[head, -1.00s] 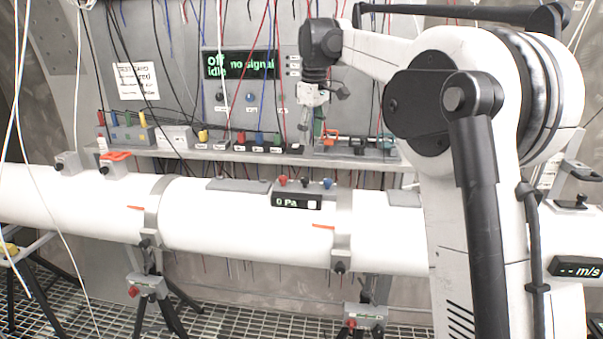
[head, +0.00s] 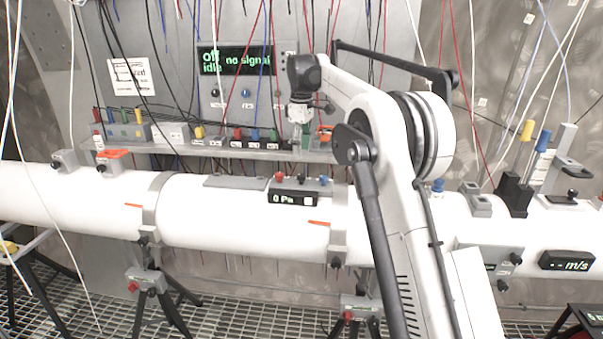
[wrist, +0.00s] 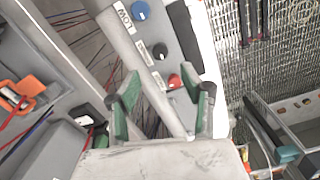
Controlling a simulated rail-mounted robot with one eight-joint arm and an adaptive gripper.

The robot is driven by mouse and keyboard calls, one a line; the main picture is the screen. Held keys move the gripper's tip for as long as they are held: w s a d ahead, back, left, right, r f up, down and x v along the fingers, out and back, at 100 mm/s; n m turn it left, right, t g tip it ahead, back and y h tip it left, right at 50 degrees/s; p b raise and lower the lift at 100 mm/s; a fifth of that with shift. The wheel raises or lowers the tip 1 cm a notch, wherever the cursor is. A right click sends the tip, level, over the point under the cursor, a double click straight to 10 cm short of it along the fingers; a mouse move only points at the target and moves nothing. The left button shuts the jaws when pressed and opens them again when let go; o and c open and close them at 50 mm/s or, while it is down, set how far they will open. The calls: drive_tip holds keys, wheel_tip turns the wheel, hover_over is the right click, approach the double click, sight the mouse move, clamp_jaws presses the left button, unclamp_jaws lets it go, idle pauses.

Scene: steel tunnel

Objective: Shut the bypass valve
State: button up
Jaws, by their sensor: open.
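The pressure unit (head: 293,197) on the white pipe reads "0 Pa" and carries a red knob (head: 279,177), a black knob (head: 302,180) and a blue knob (head: 323,181). In the wrist view, the blue knob (wrist: 139,10), black knob (wrist: 160,51) and red knob (wrist: 174,81) stand in a row. A label beside the blue one reads "LOW"; the middle label is too small to read, so I cannot confirm which is the bypass valve. My gripper (wrist: 165,98) is open with green fingertips, empty, and apart from the knobs. In the head view it hangs above the pipe near the shelf.
A shelf (head: 225,149) with coloured terminals runs behind the pipe (head: 240,230). An orange clamp-like part (wrist: 17,96) lies at the left in the wrist view. Wires hang around my arm. Black blocks and an "m/s" display (head: 567,261) sit on the pipe's right part.

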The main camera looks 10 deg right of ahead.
sight(301, 175)
wheel_tip(301, 175, down, 9)
drive_tip(key=shift+f+p, duration=0.15)
drive_tip(key=shift+p, duration=0.45)
clamp_jaws()
